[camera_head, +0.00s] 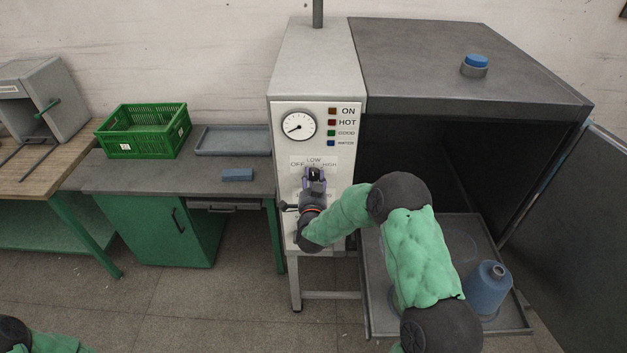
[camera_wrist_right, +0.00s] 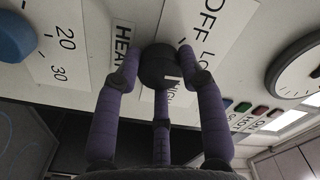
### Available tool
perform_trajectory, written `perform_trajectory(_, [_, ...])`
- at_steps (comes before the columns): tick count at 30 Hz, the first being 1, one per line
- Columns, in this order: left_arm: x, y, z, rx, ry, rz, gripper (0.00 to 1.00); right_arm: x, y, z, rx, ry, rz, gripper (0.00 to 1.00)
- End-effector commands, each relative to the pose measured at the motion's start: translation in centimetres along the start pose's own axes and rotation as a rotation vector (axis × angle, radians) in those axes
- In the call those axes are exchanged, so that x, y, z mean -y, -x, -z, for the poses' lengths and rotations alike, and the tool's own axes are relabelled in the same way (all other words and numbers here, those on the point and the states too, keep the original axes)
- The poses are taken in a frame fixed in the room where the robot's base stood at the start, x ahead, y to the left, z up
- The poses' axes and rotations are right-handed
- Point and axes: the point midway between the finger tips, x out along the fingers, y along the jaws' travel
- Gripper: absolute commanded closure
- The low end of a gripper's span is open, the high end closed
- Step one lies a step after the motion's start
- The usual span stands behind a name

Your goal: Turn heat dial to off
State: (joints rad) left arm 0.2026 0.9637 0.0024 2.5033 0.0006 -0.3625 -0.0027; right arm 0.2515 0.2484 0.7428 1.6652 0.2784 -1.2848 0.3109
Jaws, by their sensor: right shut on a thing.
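The heat dial (camera_wrist_right: 158,66) is a dark round knob on the white front panel (camera_head: 345,200) of the machine. OFF, LOW and HIGH labels are printed around it, and part of the word HEAT shows beside it in the wrist view. My right gripper (camera_head: 314,177) is at the dial, with its purple fingers (camera_wrist_right: 160,85) closed around the knob. The gripper hides most of the dial in the head view, and I cannot tell its exact setting. Only part of my left arm shows at the lower left, and its gripper is out of view.
A pressure gauge (camera_head: 299,126) and indicator lights (camera_head: 332,122) sit above the dial. A blue knob (camera_wrist_right: 14,36) with a 20–30 scale is beside it. The open chamber with a blue cone (camera_head: 488,288) on its tray is to the right. A green crate (camera_head: 146,130) stands left.

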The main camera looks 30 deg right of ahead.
Motion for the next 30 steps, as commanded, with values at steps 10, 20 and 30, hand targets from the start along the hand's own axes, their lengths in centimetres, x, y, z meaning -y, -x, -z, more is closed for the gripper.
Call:
perform_trajectory(10, [0.8, -2.2, 0.1, 0.0, 0.0, 0.0, 0.6, -0.2, 0.1, -0.4, 0.005, 0.275, 0.001, 0.93])
perform_trajectory(20, [1.2, -3.5, 0.1, 0.0, 0.0, 0.0, 0.6, -0.2, 0.1, -0.4, 0.006, 0.587, 0.001, 0.93])
perform_trajectory(30, [1.4, -4.0, 0.1, 0.0, 0.0, 0.0, 0.6, -0.3, 0.1, -0.4, 0.009, 0.842, 0.001, 0.93])
